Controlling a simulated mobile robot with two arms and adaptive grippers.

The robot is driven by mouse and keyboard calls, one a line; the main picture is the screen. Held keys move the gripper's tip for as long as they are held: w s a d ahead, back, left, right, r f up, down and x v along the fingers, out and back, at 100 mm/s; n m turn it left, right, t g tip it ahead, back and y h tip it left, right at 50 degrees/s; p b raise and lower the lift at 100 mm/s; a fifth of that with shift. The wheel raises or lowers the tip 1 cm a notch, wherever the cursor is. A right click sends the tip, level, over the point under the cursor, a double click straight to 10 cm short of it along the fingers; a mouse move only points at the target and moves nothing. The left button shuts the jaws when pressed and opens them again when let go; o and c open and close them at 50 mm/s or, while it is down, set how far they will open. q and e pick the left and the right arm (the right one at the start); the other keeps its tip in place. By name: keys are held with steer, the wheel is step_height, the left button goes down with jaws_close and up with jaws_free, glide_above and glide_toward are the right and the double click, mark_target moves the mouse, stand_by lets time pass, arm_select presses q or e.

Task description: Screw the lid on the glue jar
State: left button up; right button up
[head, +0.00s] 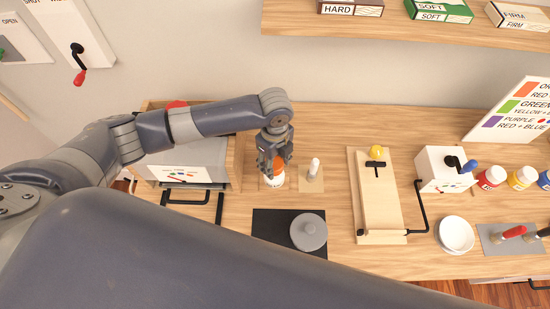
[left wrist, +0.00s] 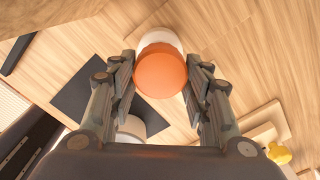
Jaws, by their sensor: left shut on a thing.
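The glue jar (head: 277,182) is white and stands upright on a small wooden square on the table. Its body also shows as a white rim behind the lid in the left wrist view (left wrist: 158,37). The orange lid (left wrist: 160,71) is between the fingers of my left gripper (head: 274,160), which is shut on it and points down at the jar. The lid is on or just above the jar's top; I cannot tell whether it is seated. My right gripper is not in view.
A white stick on a wooden base (head: 313,168) stands close right of the jar. A black mat (head: 268,236) with a grey round lid-like piece (head: 308,232) lies in front. A wooden clamp board (head: 380,205) is further right, an open-fronted box (head: 190,160) left.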

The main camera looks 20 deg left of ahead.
arm_select(q)
steer(key=shift+f, duration=0.3)
steer(key=shift+p, duration=0.3)
stand_by(0.6)
stand_by(0.5)
steer(key=shift+p, duration=0.35)
steer(key=shift+p, duration=0.35)
steer(key=shift+f+b, duration=0.75)
steer(key=shift+f, duration=0.45)
stand_by(0.4)
steer(key=o, duration=1)
steer(key=shift+c, duration=0.2)
